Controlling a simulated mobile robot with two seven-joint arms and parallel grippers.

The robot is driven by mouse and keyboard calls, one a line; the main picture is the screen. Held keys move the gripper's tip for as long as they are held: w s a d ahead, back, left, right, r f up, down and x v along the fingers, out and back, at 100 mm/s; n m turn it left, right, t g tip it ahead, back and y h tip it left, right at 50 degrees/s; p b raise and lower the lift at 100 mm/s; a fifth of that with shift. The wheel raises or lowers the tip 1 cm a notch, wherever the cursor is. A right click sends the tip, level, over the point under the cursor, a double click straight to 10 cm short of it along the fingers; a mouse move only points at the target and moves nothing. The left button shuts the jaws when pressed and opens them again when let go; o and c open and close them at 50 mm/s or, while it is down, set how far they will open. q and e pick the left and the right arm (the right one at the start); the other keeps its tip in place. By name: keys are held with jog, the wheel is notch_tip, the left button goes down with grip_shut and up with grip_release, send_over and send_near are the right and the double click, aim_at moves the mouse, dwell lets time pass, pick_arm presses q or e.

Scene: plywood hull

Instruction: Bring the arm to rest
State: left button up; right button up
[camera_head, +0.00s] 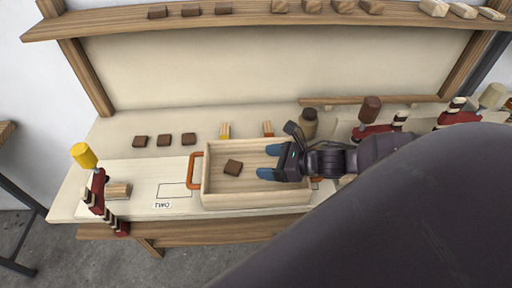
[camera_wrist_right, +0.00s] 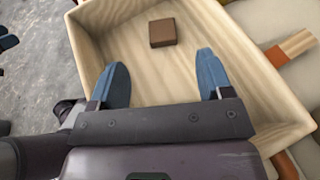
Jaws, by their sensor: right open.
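My right gripper (camera_head: 268,161) is open over the right part of a light wooden tray (camera_head: 255,198) on the workbench. Its two blue fingertips are apart with nothing between them, as the right wrist view (camera_wrist_right: 160,82) also shows. A dark brown block (camera_head: 233,168) lies inside the tray, left of the fingers. In the right wrist view the same block (camera_wrist_right: 162,32) lies beyond the fingertips, apart from them. My right arm (camera_head: 400,200) covers the lower right of the head view and hides part of the bench. My left gripper is not clearly in view.
An orange handle (camera_head: 194,171) is on the tray's left end. Three dark blocks (camera_head: 164,140) lie left of the tray. A red clamp with a yellow handle (camera_head: 84,156) stands at the left edge. A brown jar (camera_head: 309,124) stands behind my gripper. A shelf (camera_head: 240,20) runs above.

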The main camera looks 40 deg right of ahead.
jog(key=shift+s+d+r, duration=0.25)
jog(key=shift+s+d, duration=0.05)
jog(key=shift+s, duration=0.2)
dwell(0.3)
